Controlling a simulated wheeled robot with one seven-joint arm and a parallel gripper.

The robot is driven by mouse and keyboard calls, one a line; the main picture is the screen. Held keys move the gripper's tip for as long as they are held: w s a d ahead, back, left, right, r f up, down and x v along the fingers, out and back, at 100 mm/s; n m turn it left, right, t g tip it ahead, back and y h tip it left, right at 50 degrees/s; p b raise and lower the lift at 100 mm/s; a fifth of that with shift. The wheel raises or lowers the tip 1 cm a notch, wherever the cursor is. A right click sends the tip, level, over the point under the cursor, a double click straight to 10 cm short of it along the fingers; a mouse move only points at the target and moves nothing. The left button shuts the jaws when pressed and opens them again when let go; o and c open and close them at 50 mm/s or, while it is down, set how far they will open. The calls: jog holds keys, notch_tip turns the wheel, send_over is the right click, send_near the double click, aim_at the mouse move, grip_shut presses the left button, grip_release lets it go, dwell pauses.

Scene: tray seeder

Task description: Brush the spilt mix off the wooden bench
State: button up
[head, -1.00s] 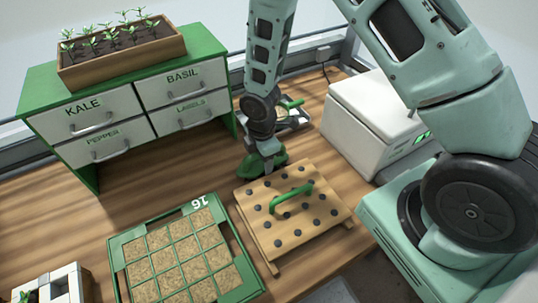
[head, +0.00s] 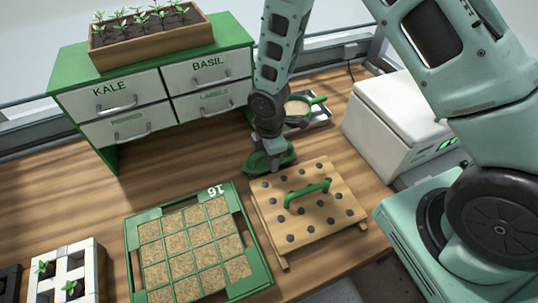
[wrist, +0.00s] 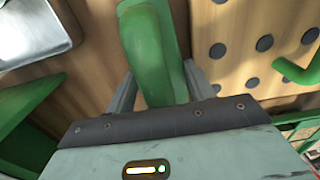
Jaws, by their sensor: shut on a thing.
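My gripper (head: 268,146) points down over the wooden bench (head: 185,163), just behind the pegged board. It is shut on a green tool, likely the brush (head: 262,163), which also shows between the fingers in the wrist view (wrist: 150,50). The tool's underside is hidden, so I cannot tell whether it touches the bench. I cannot make out any spilt mix on the bare wood in either view.
A wooden pegged board (head: 335,228) with a green handle stands in front of my gripper. A green tray (head: 134,250) of filled cells lies to its left. A drawer cabinet (head: 107,128) stands at back left, a white box (head: 385,115) at right. Bench between cabinet and tray is clear.

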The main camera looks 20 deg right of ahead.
jog(key=shift+w+d+r, duration=0.1)
jog(key=shift+d, duration=1.3)
jog(key=shift+w+d+f+p, duration=0.1)
jog(key=shift+d+p, duration=0.45)
jog(key=shift+d, duration=2.1)
jog(key=shift+w+d+f+p, duration=0.1)
jog(key=shift+d+p, duration=0.45)
jog(key=shift+d, duration=2.05)
notch_tip(320, 180, up, 6)
jog(key=p, duration=0.5)
jog(key=shift+r, duration=0.15)
notch_tip(320, 180, up, 3)
jog(key=shift+f+p, duration=0.1)
jog(key=shift+p, duration=1.15)
jog(key=shift+s, duration=0.1)
